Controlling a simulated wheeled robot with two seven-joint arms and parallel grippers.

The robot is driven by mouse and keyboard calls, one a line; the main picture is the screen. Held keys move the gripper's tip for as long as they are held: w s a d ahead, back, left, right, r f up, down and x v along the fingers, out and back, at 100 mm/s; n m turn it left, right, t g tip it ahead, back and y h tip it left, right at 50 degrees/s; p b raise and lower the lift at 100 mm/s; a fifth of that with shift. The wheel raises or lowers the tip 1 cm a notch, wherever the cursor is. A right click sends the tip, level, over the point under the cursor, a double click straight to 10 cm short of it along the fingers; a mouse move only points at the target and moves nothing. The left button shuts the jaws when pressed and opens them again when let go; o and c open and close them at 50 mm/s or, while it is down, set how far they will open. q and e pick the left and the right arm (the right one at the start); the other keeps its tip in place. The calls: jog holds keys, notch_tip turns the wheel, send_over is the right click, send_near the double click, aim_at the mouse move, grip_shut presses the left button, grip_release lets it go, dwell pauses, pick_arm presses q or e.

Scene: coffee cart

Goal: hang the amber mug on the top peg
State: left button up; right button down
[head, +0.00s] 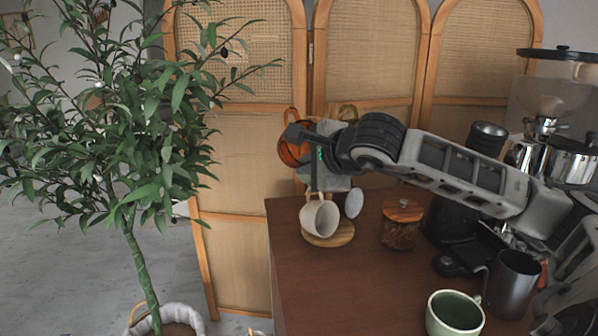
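The amber mug (287,153) is a translucent orange-brown mug at the upper left of the mug stand, high above the cart top. It is partly hidden by my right gripper (301,134), whose dark fingertips overlap it. I cannot tell whether the fingers are closed on it or whether it touches a peg. The stand has a round wooden base (342,235); its post and top peg are mostly hidden behind my gripper and the mugs. A cream mug (320,218) hangs low on the stand, its mouth facing me. My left gripper is out of view.
A lidded wooden-topped jar (401,225), a green mug (455,312) and a dark pitcher (513,280) stand on the brown cart top (345,290). A potted tree (145,270) stands left; a cane screen (245,200) stands behind.

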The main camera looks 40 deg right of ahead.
jog(key=shift+w+d+f, duration=0.15)
jog(key=shift+d, duration=1.1)
jog(key=d+f+b, duration=0.1)
jog(key=b, duration=0.2)
pick_arm(q)
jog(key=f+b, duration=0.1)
jog(key=b, duration=0.1)
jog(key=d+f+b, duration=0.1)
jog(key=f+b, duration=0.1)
jog(key=b, duration=0.1)
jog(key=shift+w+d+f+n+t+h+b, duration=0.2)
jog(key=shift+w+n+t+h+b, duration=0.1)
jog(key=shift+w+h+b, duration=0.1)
pick_arm(e)
jog(key=d, duration=0.3)
jog(key=shift+f, duration=0.15)
